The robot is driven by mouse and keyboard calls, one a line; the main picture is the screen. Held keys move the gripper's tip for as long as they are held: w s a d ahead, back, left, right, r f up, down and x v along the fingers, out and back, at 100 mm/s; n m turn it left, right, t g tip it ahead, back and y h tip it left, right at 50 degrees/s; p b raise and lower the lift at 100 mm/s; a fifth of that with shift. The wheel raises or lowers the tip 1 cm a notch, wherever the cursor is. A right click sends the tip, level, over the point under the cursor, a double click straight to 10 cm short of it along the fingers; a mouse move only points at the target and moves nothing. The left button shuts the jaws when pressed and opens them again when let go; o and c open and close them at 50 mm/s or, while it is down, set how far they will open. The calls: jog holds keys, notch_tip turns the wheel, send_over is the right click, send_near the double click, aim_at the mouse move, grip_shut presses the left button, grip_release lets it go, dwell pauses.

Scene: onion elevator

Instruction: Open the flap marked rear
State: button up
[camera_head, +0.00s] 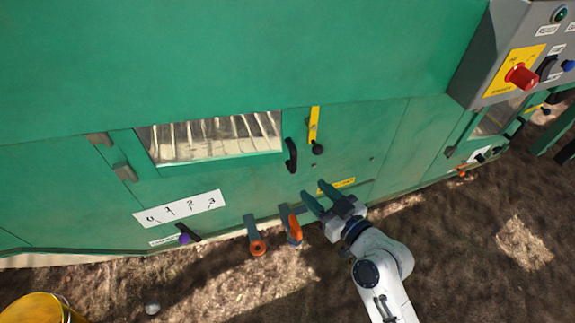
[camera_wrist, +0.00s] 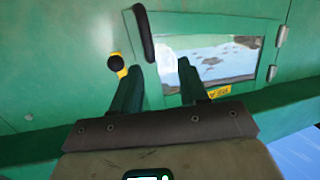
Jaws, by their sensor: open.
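A green flap (camera_head: 165,176) with a window (camera_head: 210,137) is set in the machine's side, left of my gripper (camera_head: 316,192) in the head view. It has hinges on its left edge and a black handle (camera_head: 291,155) at its right edge. The flap looks shut. The wrist view shows a windowed flap with a black handle (camera_wrist: 145,33) and a small yellow label (camera_wrist: 219,91) whose letters I cannot read surely. My gripper (camera_wrist: 159,66) is open and empty, in front of the panel. It is apart from the handle.
A yellow lever with a black knob (camera_head: 317,149) is beside the handle. Orange-ended levers (camera_head: 257,246) hang low, left of my gripper. A grey control box (camera_head: 500,50) juts out at upper right. A yellow bucket (camera_head: 40,308) stands at lower left. The soil in front is mostly clear.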

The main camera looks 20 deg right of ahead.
aim_at(295, 160)
jog(key=shift+m+t+h, duration=0.4)
jog(key=shift+t, duration=0.4)
jog(key=w, duration=0.8)
jog(key=w+a, duration=0.1)
jog(key=w, duration=0.4)
jog(key=shift+a+f, duration=0.1)
jog(key=shift+s, duration=0.1)
grip_shut()
